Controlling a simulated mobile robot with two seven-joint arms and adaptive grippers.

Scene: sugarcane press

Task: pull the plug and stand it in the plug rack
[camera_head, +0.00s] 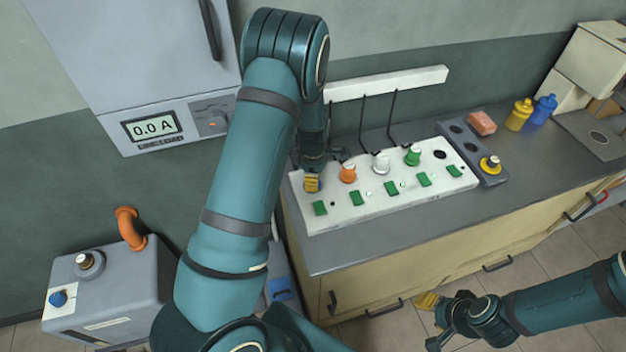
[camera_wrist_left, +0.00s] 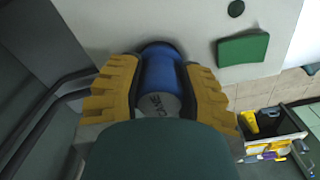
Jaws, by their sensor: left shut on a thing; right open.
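My left gripper (camera_head: 312,184) is at the left end of the white socket strip (camera_head: 345,217). In the left wrist view its yellow fingers are shut around a blue plug (camera_wrist_left: 160,72) with a grey, lettered end. The plug is over the white strip; I cannot tell whether it is fully seated. An orange plug (camera_head: 348,172), a white plug (camera_head: 381,164) and a green plug (camera_head: 413,156) stand along the strip. The grey plug rack (camera_head: 470,152) holds a yellow plug (camera_head: 490,165) at its near end; its other holes look empty. My right gripper (camera_head: 431,320) is open, low before the counter.
Green switches (camera_head: 392,188) line the strip's front. Black cables (camera_head: 363,122) hang behind the plugs. A pink block (camera_head: 481,123), a yellow bottle (camera_head: 519,115) and a blue bottle (camera_head: 543,108) stand beyond the rack. A wall meter (camera_head: 152,127) reads 0.0 A. The counter front is clear.

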